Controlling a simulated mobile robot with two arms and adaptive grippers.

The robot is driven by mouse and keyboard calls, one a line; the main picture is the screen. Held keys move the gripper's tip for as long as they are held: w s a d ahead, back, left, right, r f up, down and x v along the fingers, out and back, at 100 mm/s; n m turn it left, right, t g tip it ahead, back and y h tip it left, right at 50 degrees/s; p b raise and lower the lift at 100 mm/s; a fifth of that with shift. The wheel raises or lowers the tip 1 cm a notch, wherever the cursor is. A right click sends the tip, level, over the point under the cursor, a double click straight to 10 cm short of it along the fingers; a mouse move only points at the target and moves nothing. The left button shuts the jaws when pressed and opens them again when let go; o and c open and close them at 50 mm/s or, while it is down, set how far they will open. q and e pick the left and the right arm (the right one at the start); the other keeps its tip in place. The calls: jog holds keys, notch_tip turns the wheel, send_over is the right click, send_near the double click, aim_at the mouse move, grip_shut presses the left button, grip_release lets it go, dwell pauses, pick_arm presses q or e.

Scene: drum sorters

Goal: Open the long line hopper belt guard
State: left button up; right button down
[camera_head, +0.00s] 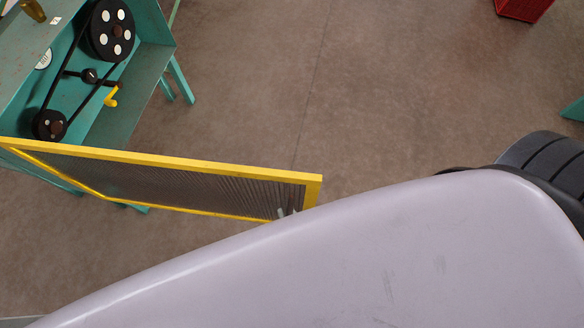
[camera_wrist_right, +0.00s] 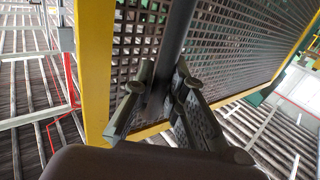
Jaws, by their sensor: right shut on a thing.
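The belt guard (camera_head: 200,167), a yellow frame with dark mesh, stands swung out from the teal hopper machine (camera_head: 150,75). Its left end meets the machine's lower edge, and the belt and pulleys behind are uncovered. In the right wrist view the guard's mesh and yellow frame (camera_wrist_right: 94,60) fill the middle. A dark bar handle (camera_wrist_right: 177,35) runs in front of the mesh. My right gripper (camera_wrist_right: 165,85) is shut on this handle near the yellow edge. In the head view only a small grey bit of it shows at the guard's free end. My left gripper is out of view.
A large black pulley (camera_head: 112,30), a small pulley (camera_head: 49,124) and a yellow lever (camera_head: 111,96) sit inside the machine. A red container (camera_head: 523,8) stands at the top right. The concrete floor between is clear.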

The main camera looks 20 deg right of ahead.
jog(key=shift+s+a, duration=0.1)
jog(key=shift+s, duration=0.2)
jog(key=c, duration=1.6)
grip_release()
